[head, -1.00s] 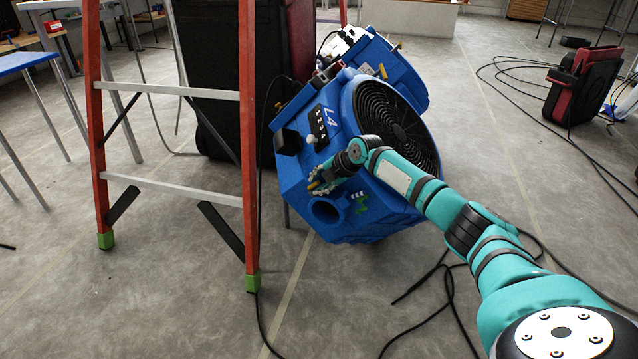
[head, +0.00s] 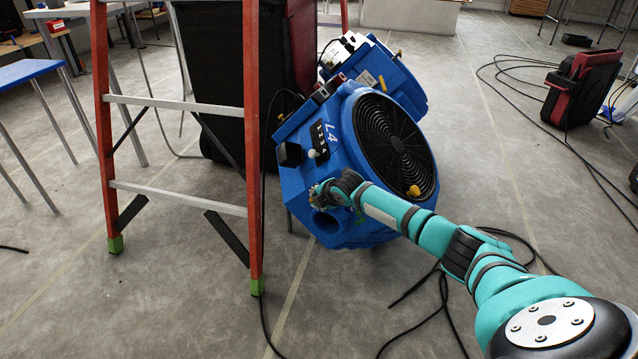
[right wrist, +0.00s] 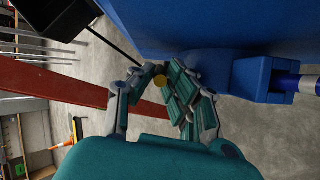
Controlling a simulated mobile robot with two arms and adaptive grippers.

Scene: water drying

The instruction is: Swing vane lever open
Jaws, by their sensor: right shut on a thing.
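The large blue blower (head: 335,165) marked "L4" stands on the floor, with a black round grille (head: 392,135) and a round outlet (head: 324,222). My right gripper (head: 316,193) is at its front left side, just above the outlet. Another yellow knob (head: 413,191) sits at the lower edge of the grille. My left gripper is not in view.
An orange stepladder (head: 254,150) stands close left of the blower; its leg also shows behind the fingers in the right wrist view (right wrist: 50,88). A second blue unit (head: 395,75) is behind. Black cables (head: 445,300) lie on the floor in front.

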